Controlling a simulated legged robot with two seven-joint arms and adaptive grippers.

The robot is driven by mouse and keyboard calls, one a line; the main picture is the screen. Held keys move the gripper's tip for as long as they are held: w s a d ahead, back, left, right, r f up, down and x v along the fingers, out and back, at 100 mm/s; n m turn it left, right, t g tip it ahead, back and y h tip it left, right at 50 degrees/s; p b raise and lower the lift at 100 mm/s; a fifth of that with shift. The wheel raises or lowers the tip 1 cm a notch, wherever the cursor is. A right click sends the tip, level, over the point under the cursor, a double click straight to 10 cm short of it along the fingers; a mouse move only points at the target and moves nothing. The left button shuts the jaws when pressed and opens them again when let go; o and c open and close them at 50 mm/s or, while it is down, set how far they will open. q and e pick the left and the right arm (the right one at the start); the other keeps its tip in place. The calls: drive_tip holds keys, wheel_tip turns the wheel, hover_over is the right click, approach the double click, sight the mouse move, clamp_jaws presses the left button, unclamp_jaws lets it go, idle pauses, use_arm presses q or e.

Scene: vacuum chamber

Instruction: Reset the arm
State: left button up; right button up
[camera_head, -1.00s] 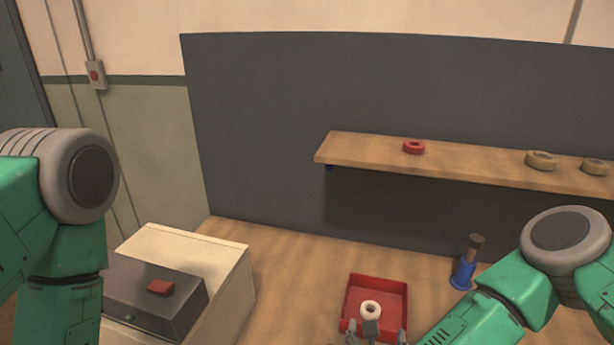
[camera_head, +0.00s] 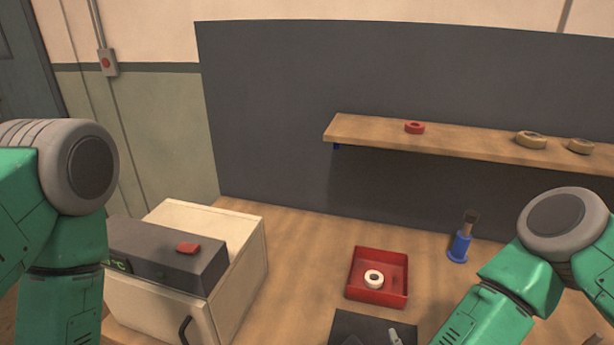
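My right arm (camera_head: 520,290) comes in from the right and bends down past the bottom edge. Small grey pieces show at the bottom edge over a dark flat panel; they may be the tips of my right gripper (camera_head: 374,338), but too little shows to tell its opening. My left arm (camera_head: 65,255) hangs down at the left edge, and its gripper is out of view. A white ring (camera_head: 373,278) lies in a red tray (camera_head: 402,262) on the wooden table, with no gripper touching it.
A cream box (camera_head: 240,270) with a dark handle and a dark grey unit (camera_head: 150,250) stands at left; a red piece (camera_head: 187,248) lies on top. A blue-based post (camera_head: 460,247) stands right of the tray. A wall shelf (camera_head: 460,143) holds several rings. Table between box and tray is clear.

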drive_tip(key=s+d+f+n+g+y, duration=0.2)
drive_tip(key=s+d+f+n+g, duration=0.15)
drive_tip(key=s+n, duration=0.4)
drive_tip(key=s+d+f+n+g+y, duration=0.1)
drive_tip(key=s+d+f+n+g, duration=0.3)
drive_tip(key=n, duration=0.7)
drive_tip(key=s+d+f+n+g+h+b, duration=0.15)
drive_tip(key=s+d+n+g, duration=0.35)
drive_tip(key=s+d+n, duration=0.7)
drive_tip(key=a+f+n+b, duration=0.1)
drive_tip(key=f+b, duration=0.7)
drive_tip(key=a+f+n+b, duration=0.1)
drive_tip(key=a+f+b, duration=0.1)
drive_tip(key=f+b, duration=0.6)
drive_tip(key=shift+w+a+f+t+b, duration=0.2)
drive_tip(key=shift+w+a+t+b, duration=0.1)
drive_tip(key=shift+w+t, duration=0.15)
drive_tip(key=shift+h, duration=0.25)
